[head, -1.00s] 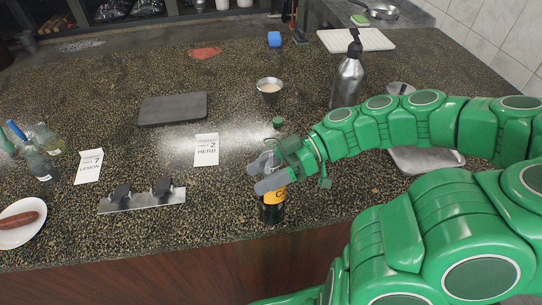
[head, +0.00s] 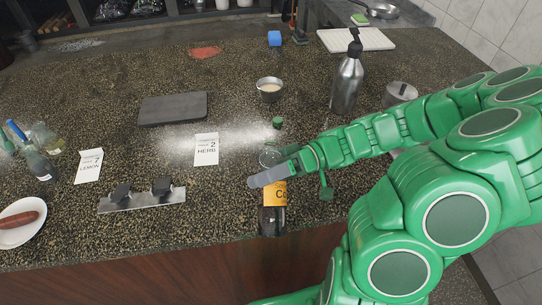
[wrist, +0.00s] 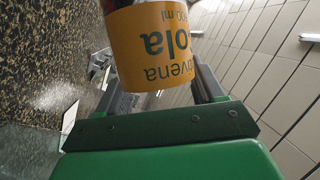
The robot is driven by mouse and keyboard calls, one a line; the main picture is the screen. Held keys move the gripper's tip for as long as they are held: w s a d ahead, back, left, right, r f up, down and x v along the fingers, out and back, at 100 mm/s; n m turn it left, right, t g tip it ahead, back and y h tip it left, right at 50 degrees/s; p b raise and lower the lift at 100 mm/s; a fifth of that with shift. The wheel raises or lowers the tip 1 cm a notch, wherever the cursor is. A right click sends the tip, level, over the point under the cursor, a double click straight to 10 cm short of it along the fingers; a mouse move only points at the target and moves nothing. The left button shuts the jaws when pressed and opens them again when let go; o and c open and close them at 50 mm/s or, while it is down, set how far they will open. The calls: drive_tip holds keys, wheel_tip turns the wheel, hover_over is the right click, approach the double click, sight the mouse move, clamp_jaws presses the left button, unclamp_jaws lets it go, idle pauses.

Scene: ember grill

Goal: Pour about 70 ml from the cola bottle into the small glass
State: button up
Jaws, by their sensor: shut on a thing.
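The cola bottle (head: 274,222) has a yellow-orange label and dark contents below it. It looks upright near the counter's front edge, and its label fills the top of the wrist view (wrist: 155,45). My gripper (head: 270,178) is shut on the bottle around the label's upper part. A clear glass shape (head: 270,152) shows just behind my gripper. It appears to be the small glass, but its lower part is hidden and I cannot tell it surely from the bottle's neck. The bottle's mouth is not clearly seen.
A small green object (head: 277,122) and a metal cup (head: 270,89) with pale contents stand behind. A metal dispenser bottle (head: 347,82) and lidded pot (head: 399,93) are at right. Cards, a metal rack (head: 143,198) and a dark board (head: 173,109) lie left.

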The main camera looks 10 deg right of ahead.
sight(264, 190)
drive_tip(key=shift+s+m, duration=0.1)
drive_tip(key=shift+m, duration=0.3)
drive_tip(key=shift+s+f+y, duration=0.1)
drive_tip(key=shift+f+y, duration=0.15)
drive_tip(key=shift+y, duration=0.05)
wheel_tip(264, 190, down, 3)
drive_tip(key=shift+f+m+y, duration=0.2)
drive_tip(key=shift+m+y, duration=0.2)
drive_tip(key=shift+m, duration=0.6)
drive_tip(key=shift+w+r+m+y, duration=0.3)
drive_tip(key=shift+r+m+y, duration=0.1)
drive_tip(key=shift+r+m, duration=0.45)
drive_tip(key=shift+w+r+m+y, duration=0.1)
drive_tip(key=shift+r+m+y, duration=0.4)
drive_tip(key=shift+r+m, duration=0.55)
drive_tip(key=shift+s+a+m+t, duration=0.1)
drive_tip(key=shift+s+m+t, duration=0.3)
drive_tip(key=shift+r+m+y, duration=0.25)
drive_tip(key=shift+m+y, duration=0.05)
drive_tip(key=shift+m, duration=0.2)
idle(1.3)
